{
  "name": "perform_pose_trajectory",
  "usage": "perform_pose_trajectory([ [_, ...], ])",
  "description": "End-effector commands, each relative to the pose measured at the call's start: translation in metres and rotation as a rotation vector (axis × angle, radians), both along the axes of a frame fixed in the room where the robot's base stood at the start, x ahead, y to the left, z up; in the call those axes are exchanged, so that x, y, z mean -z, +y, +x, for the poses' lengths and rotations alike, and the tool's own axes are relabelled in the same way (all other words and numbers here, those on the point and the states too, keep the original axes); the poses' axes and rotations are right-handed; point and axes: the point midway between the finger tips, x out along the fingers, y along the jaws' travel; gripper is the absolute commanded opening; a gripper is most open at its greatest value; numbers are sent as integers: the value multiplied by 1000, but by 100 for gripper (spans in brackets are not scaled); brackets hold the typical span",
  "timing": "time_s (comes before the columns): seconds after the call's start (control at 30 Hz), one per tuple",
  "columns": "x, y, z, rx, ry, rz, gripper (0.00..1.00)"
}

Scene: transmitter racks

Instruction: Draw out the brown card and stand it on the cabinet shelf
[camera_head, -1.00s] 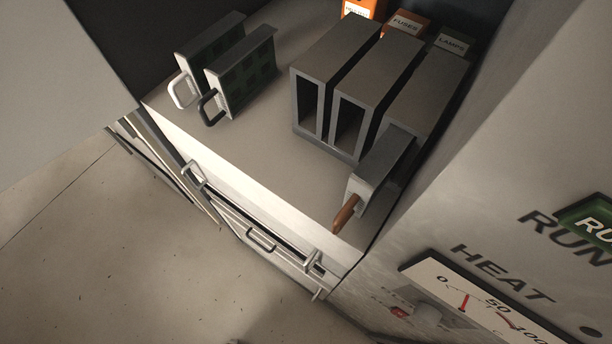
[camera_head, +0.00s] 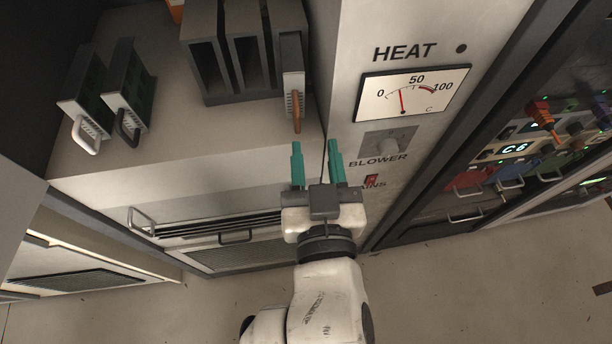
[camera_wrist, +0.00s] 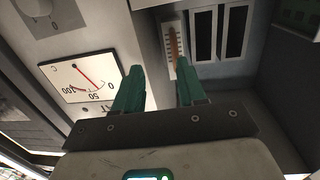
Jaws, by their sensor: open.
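The brown card, a grey card with a brown handle (camera_head: 296,110), sits in the rightmost slot of the dark slotted rack on the cabinet shelf (camera_head: 165,165). Its front end sticks out of the slot. In the wrist view the brown handle (camera_wrist: 174,42) shows beyond my fingers, near the right one. My gripper (camera_head: 316,155) is open and empty, with two green fingers, in front of the shelf edge and a little nearer than the handle. It does not touch the card. The rear of the card is hidden inside the rack.
Two green cards, one with a white handle (camera_head: 86,135) and one with a black handle (camera_head: 127,127), stand on the shelf at left. Bare shelf lies between them and the rack (camera_head: 215,98). A panel with a HEAT gauge (camera_head: 412,93) borders the right side.

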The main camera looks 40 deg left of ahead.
Motion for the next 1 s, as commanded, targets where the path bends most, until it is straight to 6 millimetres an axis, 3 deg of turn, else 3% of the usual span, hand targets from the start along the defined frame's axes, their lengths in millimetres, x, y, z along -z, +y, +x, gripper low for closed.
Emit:
perform_pose_trajectory([
  [0.1,-11,13,-11,-37,-28,30,40],
  [0.23,-14,20,-8,-44,-35,35,40],
  [0.7,-15,73,44,-42,-33,33,40],
  [1.0,-13,91,62,-41,-32,33,40],
])
